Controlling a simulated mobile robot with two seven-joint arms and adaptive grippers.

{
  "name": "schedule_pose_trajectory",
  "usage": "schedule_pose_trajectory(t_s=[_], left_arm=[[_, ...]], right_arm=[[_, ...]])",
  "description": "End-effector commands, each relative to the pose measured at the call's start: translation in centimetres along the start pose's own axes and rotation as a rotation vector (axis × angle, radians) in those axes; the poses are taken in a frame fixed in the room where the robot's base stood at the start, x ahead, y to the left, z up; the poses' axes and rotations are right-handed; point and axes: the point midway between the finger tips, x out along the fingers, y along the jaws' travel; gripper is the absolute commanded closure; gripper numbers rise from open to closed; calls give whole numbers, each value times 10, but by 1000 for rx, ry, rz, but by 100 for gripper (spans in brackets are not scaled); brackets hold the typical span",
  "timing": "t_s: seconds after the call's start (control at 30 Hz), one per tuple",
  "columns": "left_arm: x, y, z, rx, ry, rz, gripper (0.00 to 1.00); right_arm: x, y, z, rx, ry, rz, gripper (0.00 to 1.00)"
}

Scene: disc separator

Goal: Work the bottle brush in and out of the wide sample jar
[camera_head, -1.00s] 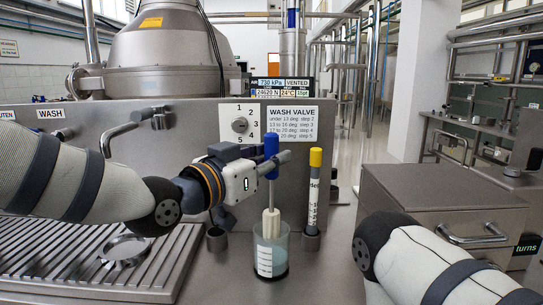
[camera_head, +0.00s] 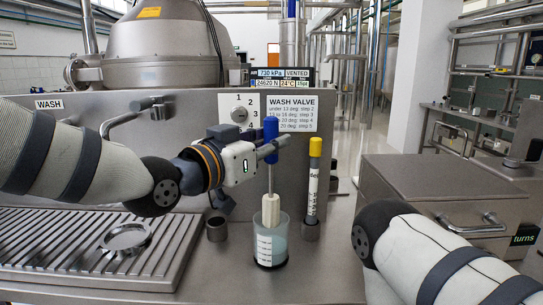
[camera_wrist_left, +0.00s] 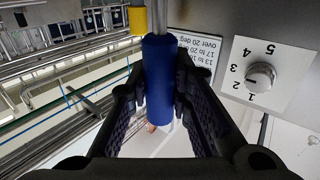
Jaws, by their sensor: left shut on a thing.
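The bottle brush (camera_head: 271,129) is upright, with a blue handle, a thin metal stem and a white head (camera_head: 270,208). My left gripper (camera_head: 268,149) is shut on the blue handle, which also shows between its fingers in the left wrist view (camera_wrist_left: 158,82). The wide sample jar (camera_head: 271,246) is clear with white marks and a dark base, and stands on the steel bench below the gripper. The lower part of the brush head is inside the jar's mouth and its upper part stands above the rim. My right gripper is out of view.
A yellow-capped tube (camera_head: 314,180) stands in a holder close right of the jar. An empty dark cup (camera_head: 216,229) is close left. A ribbed drain tray (camera_head: 60,250) lies further left. The wash panel with its dial (camera_head: 239,114) rises behind.

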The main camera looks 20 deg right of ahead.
Motion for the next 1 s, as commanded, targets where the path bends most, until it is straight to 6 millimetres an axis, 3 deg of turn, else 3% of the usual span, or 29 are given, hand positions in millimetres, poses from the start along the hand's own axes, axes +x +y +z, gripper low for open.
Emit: schedule_pose_trajectory(t_s=[0.2, 0.6, 0.7, 0.77, 1.0], left_arm=[[0, 0, 4, -1, 0, 0, 100], [0, 0, 70, -5, -4, 1, 100], [0, 0, 78, -2, -1, 0, 100], [-1, 0, 73, 2, 1, 0, 100], [-1, 1, 20, 9, 9, 0, 100]], right_arm=[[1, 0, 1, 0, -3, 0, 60], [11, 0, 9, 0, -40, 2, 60], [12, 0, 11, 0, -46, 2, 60], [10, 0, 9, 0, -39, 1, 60], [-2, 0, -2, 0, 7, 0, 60]])
